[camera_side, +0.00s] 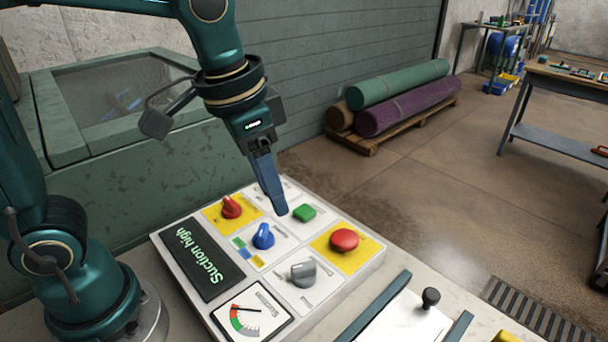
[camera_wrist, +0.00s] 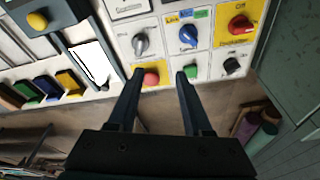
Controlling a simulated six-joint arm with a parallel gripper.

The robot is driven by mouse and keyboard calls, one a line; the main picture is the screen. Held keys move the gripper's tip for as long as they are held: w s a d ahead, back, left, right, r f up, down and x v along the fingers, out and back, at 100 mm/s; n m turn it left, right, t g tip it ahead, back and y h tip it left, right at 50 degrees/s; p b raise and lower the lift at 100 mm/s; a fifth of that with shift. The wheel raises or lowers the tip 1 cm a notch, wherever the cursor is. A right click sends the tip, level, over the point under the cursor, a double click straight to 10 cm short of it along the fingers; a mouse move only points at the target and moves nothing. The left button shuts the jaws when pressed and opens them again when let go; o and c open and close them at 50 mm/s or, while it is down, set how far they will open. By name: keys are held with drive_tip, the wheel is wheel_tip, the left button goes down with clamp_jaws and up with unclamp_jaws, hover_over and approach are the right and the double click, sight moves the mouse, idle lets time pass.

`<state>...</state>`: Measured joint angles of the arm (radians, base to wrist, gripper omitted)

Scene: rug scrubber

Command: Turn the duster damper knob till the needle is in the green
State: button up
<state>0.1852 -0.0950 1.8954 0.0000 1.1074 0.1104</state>
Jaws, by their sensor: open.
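The control panel (camera_side: 181,261) carries a dial gauge (camera_side: 252,317) at its near corner. The needle points left, near the red end of the arc, off the green band. A grey knob (camera_side: 303,274) sits near the gauge and shows in the wrist view (camera_wrist: 140,44). A blue knob (camera_side: 263,237) and a red knob (camera_side: 232,207) sit farther along. The small labels are too blurred to tell which knob is the duster damper. My gripper (camera_side: 277,210) is open and empty, pointing down above the panel. In the wrist view its fingertips (camera_wrist: 159,75) lie near the red and green buttons.
A red push button (camera_side: 344,240) and a green button (camera_side: 304,213) sit close by. A black knob (camera_wrist: 231,66) is hidden in the side view. The display (camera_side: 203,258) reads "Suction high". A tray with a black-knobbed handle (camera_side: 431,297) lies right of the panel.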

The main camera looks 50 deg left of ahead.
sight(304, 265)
drive_tip(key=d+f, duration=0.1)
drive_tip(key=f, duration=0.1)
drive_tip(key=w+d+f+m+g, duration=0.1)
drive_tip(key=d+f, duration=0.1)
drive_tip(key=w+d+f+g, duration=0.1)
drive_tip(key=f, duration=0.1)
drive_tip(key=shift+d+m, duration=0.2)
drive_tip(key=shift+m, duration=0.2)
drive_tip(key=shift+s+d+f+g, duration=0.15)
drive_tip(key=shift+f+g, duration=0.15)
drive_tip(key=shift+f, duration=2.45)
clamp_jaws()
